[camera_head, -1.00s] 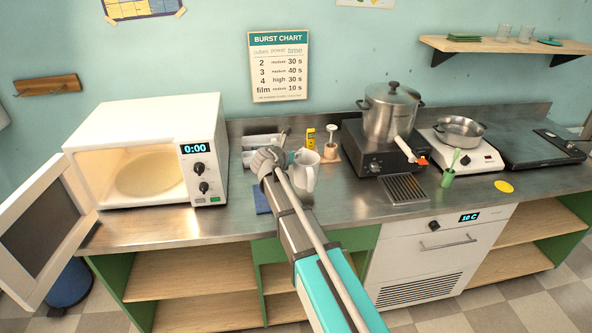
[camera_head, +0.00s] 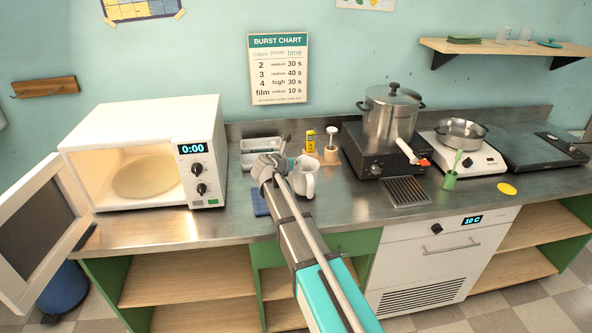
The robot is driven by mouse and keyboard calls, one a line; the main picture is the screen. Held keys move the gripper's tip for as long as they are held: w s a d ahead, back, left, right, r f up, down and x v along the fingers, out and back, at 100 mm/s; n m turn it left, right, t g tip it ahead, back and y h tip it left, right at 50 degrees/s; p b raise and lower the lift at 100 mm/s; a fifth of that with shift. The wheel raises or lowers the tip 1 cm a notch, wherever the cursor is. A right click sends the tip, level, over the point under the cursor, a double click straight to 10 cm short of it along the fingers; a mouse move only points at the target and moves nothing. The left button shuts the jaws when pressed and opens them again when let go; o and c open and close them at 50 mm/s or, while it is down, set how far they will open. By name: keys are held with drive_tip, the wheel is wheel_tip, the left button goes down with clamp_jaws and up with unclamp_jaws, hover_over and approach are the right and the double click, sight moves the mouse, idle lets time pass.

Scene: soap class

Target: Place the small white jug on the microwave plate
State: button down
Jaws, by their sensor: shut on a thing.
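The small white jug (camera_head: 306,177) is at the middle of the counter, just right of my gripper (camera_head: 280,162). My gripper is shut on the jug; its fingertips are partly hidden behind my wrist. I cannot tell whether the jug's base touches the counter. The white microwave (camera_head: 150,145) stands to the left with its door (camera_head: 42,232) swung wide open to the left. Its round plate (camera_head: 146,176) lies inside, bare, in the lit cavity. The display reads 0:00.
A blue cloth or pad (camera_head: 260,202) lies left of my arm. A grey tray (camera_head: 254,145), a yellow box (camera_head: 310,142) and a white-topped dispenser (camera_head: 331,150) stand behind the jug. A large pot (camera_head: 388,113) on a black burner is to the right. The counter before the microwave is clear.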

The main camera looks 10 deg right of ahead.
drive_tip(key=shift+f+b, duration=0.5)
drive_tip(key=shift+f, duration=0.35)
drive_tip(key=c, duration=0.8)
unclamp_jaws()
drive_tip(key=shift+r, duration=0.1)
drive_tip(key=p+v, duration=0.4)
drive_tip(key=v, duration=0.8)
drive_tip(key=shift+p, duration=0.35)
